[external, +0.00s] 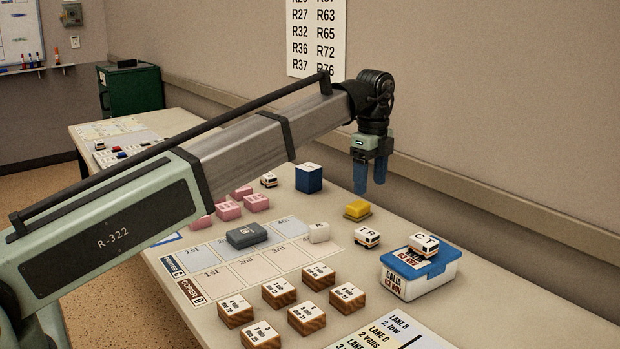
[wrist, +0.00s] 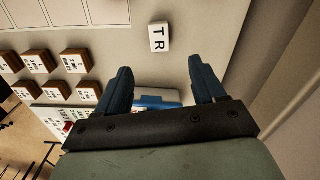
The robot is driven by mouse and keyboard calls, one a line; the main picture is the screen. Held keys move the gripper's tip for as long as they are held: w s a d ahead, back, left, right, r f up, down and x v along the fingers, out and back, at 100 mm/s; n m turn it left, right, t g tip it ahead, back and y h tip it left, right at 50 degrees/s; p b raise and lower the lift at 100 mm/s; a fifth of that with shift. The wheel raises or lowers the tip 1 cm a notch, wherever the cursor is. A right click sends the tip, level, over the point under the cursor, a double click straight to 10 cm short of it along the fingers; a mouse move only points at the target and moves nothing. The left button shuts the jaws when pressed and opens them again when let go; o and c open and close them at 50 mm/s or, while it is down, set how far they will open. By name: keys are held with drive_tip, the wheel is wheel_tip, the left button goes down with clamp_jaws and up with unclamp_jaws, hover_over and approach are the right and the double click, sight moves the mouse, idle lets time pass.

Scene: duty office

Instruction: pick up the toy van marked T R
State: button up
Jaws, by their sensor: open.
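The toy van marked T R (external: 367,237) stands on the table, white on top, left of the blue lidded box. In the wrist view the same van (wrist: 159,37) lies ahead of the fingertips, between their lines. My gripper (external: 370,188) is open and empty, pointing down above the table, higher and farther back than the van. In the wrist view its blue fingers (wrist: 160,72) are spread with nothing between their tips. A second van, marked C T (external: 423,242), stands on the blue and white box (external: 420,277).
A dark blue box (external: 309,178), another van (external: 268,180) and pink blocks (external: 228,210) are farther back. Several wood-sided blocks (external: 306,318) stand in front. The wall runs along the right.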

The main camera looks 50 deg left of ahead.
sight(367, 231)
drive_tip(key=shift+m, duration=0.6)
wheel_tip(367, 231, down, 14)
drive_tip(key=shift+d+r, duration=0.1)
idle(0.4)
drive_tip(key=shift+c, duration=0.2)
drive_tip(key=c, duration=1)
drive_tip(key=shift+r, duration=0.1)
